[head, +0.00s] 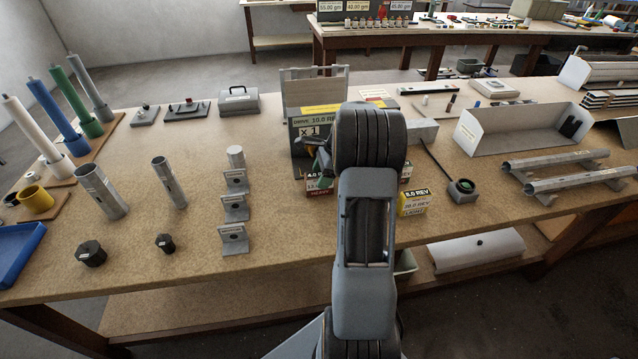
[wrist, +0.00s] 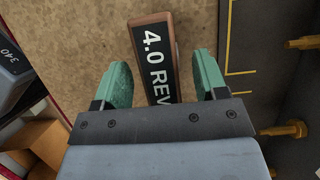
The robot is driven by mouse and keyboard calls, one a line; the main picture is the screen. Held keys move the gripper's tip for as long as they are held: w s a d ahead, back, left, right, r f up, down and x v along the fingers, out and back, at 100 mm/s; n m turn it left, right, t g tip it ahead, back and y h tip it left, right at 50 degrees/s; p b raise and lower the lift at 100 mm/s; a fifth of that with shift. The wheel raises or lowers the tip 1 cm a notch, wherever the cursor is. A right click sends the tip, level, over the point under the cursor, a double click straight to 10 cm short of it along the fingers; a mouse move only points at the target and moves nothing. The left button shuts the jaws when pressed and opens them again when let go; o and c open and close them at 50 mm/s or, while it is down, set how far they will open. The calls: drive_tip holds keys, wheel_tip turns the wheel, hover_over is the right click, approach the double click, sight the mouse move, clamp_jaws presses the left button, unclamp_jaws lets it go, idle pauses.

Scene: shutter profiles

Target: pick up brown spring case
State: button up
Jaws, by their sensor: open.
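A brown spring case (wrist: 161,55) with a black label reading "4.0 REV" lies in the wrist view between the two green fingertips of my gripper (wrist: 160,72). The gripper is open, with a small gap showing on each side of the case. The lower end of the case is hidden by my gripper body. In the head view my gripper (head: 322,168) is partly hidden by my arm, over boxes with "REV" labels at the middle of the bench. I cannot tell how high the fingers are above the bench top.
A yellow box marked "8.0 REV" (head: 414,203) stands to the right of my arm. Grey brackets (head: 234,209) stand to the left. In the wrist view, a dark panel with brass fittings (wrist: 285,130) is close on the right.

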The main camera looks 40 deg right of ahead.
drive_tip(key=shift+x, duration=1.05)
drive_tip(key=shift+c, duration=0.3)
drive_tip(key=shift+r, duration=0.1)
drive_tip(key=c, duration=1.2)
drive_tip(key=shift+o, duration=0.2)
